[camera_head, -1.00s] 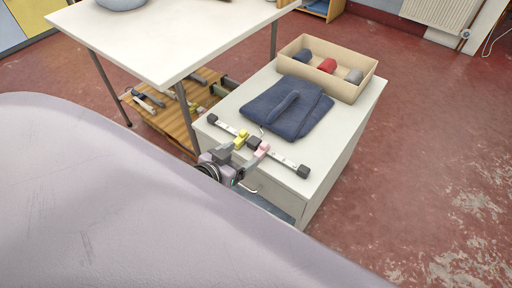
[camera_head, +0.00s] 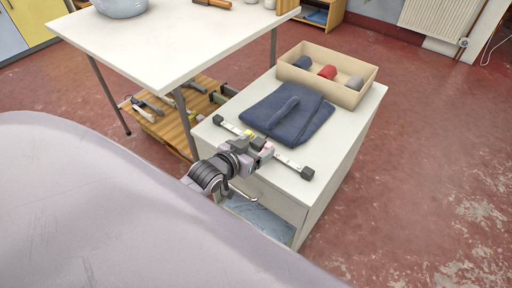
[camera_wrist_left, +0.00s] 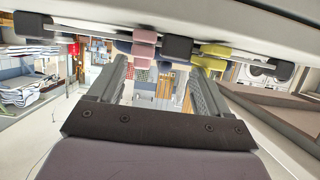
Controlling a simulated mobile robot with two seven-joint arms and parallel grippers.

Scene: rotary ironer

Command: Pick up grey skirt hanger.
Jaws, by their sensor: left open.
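The skirt hanger lies across the near edge of the white cabinet top. Its pale bar (camera_head: 288,161) has dark grey end blocks, with a dark block and yellow and pink pieces near the middle. In the left wrist view the hanger (camera_wrist_left: 177,47) runs across the top, pink piece left of the dark block and yellow piece right. My left gripper (camera_head: 258,150) is open at the hanger's middle and hides part of it. In the left wrist view its two fingers (camera_wrist_left: 160,75) stand apart, with their tips just short of the bar. My right gripper is not in view.
Folded navy cloth (camera_head: 287,113) lies on the cabinet (camera_head: 352,125) behind the hanger. An open cardboard box (camera_head: 345,95) with rolled items stands at the back. A white table (camera_head: 165,45) is at left, over a wooden slatted shelf (camera_head: 172,128). Red floor is clear at right.

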